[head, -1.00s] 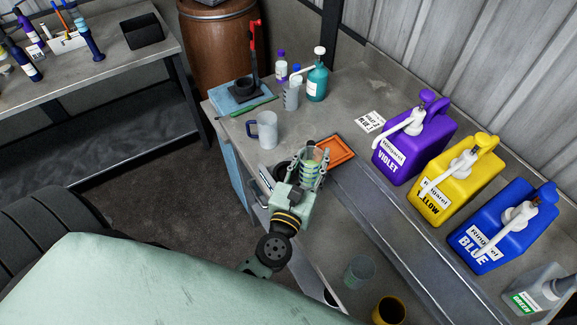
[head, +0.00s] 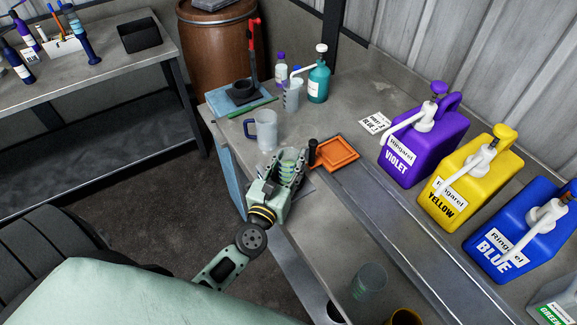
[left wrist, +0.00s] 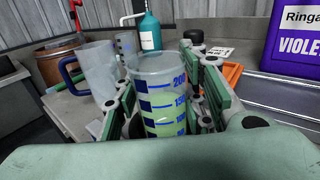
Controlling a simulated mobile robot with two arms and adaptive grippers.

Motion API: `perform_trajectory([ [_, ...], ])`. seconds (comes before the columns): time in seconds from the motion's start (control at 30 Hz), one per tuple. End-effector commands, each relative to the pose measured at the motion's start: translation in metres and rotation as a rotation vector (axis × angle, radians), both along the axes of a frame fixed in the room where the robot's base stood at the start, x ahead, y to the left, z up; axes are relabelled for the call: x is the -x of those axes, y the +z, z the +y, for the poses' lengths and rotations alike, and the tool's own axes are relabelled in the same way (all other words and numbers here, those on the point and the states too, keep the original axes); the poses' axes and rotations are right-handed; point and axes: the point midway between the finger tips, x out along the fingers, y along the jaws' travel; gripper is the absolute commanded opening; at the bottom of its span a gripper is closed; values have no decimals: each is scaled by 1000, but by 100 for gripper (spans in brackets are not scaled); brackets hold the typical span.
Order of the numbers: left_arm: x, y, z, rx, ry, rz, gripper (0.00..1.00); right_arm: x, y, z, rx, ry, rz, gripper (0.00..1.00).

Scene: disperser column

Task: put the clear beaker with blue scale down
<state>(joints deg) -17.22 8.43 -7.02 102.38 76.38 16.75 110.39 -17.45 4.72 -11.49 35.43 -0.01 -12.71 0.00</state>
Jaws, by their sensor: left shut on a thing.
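The clear beaker with blue scale (left wrist: 160,105) stands upright between the fingers of my left gripper (head: 290,166), which is shut on it. It holds pale green liquid, and its blue marks face the left wrist camera. In the head view the beaker (head: 287,161) is partly hidden by the fingers. It is over the near edge of the workbench, left of the orange tray (head: 335,165). I cannot tell whether its base touches the bench. My right gripper is not in view.
A clear mug with a blue handle (head: 266,130) stands just behind the gripper. A smaller beaker (head: 291,99) and a teal bottle (head: 318,82) are farther back. A black-topped item (head: 312,148) stands beside the tray. Violet (head: 420,145), yellow (head: 467,185) and blue (head: 520,235) jugs line the right.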

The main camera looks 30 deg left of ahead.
Motion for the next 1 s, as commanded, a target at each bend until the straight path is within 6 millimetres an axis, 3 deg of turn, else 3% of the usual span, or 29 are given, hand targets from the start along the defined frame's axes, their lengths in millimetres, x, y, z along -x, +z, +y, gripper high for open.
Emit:
perform_trajectory([
  [0.33,0,-3,0,0,0,-1,14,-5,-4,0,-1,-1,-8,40],
  [0.37,0,-2,0,0,0,-1,40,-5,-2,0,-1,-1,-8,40],
  [0.53,0,-2,0,0,-1,0,55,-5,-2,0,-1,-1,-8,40],
  [0.97,0,5,0,-1,-1,0,57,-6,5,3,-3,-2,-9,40],
  [1.0,6,-1,-1,-1,-1,2,57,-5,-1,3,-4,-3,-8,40],
])
